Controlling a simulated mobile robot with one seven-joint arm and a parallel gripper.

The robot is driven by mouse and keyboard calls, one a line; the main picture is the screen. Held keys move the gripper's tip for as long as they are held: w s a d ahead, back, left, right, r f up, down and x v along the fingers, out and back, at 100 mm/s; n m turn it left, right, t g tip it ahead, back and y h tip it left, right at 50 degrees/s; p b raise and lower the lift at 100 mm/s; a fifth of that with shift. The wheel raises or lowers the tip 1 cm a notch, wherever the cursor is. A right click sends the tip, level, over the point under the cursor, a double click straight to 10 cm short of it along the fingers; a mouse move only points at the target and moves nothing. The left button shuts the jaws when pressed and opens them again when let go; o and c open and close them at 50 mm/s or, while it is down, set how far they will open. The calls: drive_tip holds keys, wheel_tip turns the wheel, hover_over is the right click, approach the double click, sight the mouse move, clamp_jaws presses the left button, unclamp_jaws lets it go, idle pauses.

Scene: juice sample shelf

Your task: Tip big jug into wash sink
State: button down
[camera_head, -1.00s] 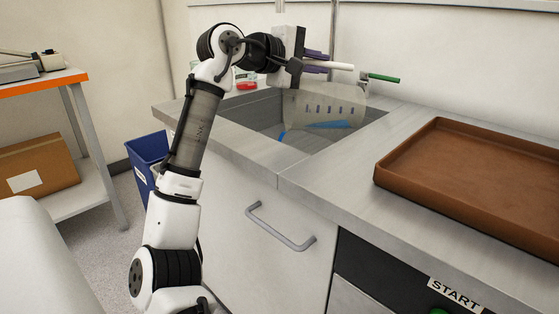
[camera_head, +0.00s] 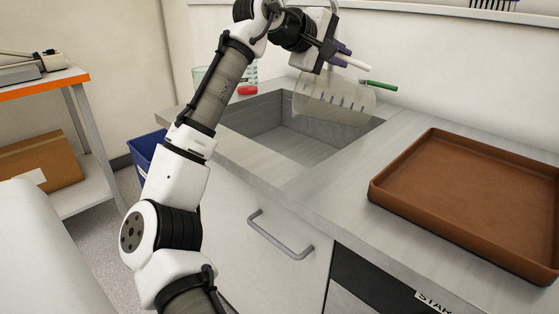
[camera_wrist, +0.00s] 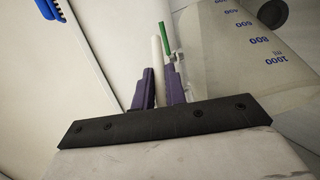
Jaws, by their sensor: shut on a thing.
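The big jug (camera_head: 335,102) is clear with blue marks and hangs tilted over the wash sink (camera_head: 258,117). No blue liquid shows in it now. The gripper also shows in the wrist view (camera_wrist: 160,85). The jug hides the sink's right back part. The visible sink floor looks bare grey.
A green-handled tap (camera_head: 380,86) stands close right of the jug. A brown tray (camera_head: 470,195) fills the right counter. A clear vessel (camera_head: 204,76) and a red item (camera_head: 247,90) sit behind the sink. A blue bin (camera_head: 146,150) stands left of the cabinet.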

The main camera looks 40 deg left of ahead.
sight(366, 66)
drive_tip(key=shift+w+d+r+g+p, duration=0.3)
drive_tip(key=shift+d+r+g+p, duration=0.15)
drive_tip(key=shift+p, duration=0.45)
drive_tip(key=shift+w+d+r+g+y+p, duration=0.1)
drive_tip(key=shift+w+d+g+y+p, duration=0.25)
drive_tip(key=shift+p, duration=0.7)
drive_tip(key=p, duration=0.2)
drive_tip(key=w+r+g+p, duration=0.1)
drive_tip(key=p, duration=0.1)
drive_tip(key=shift+w+d+m+y, duration=0.15)
drive_tip(key=shift+d+m+y, duration=0.2)
drive_tip(key=shift+m, duration=0.05)
drive_tip(key=shift+w+d+g+p, duration=0.15)
drive_tip(key=shift+g+p, duration=0.15)
drive_tip(key=shift+p, duration=0.2)
drive_tip(key=w+g+y+p, duration=0.1)
drive_tip(key=p, duration=0.1)
drive_tip(key=w+d+f+g+p, duration=0.1)
drive_tip(key=p, duration=0.2)
drive_tip(key=shift+d+m+y, duration=0.3)
drive_tip(key=shift+m+y, duration=0.1)
drive_tip(key=w+d+f+m+g+y+p, duration=0.1)
drive_tip(key=w+d+f+g+y+p, duration=0.2)
drive_tip(key=p, duration=0.9)
drive_tip(key=shift+w+d+f+g+y+p, duration=0.3)
drive_tip(key=shift+w+d+g+y, duration=0.4)
drive_tip(key=shift+w+g, duration=0.6)
drive_tip(key=shift+s+m, duration=0.1)
drive_tip(key=shift+m, duration=0.2)
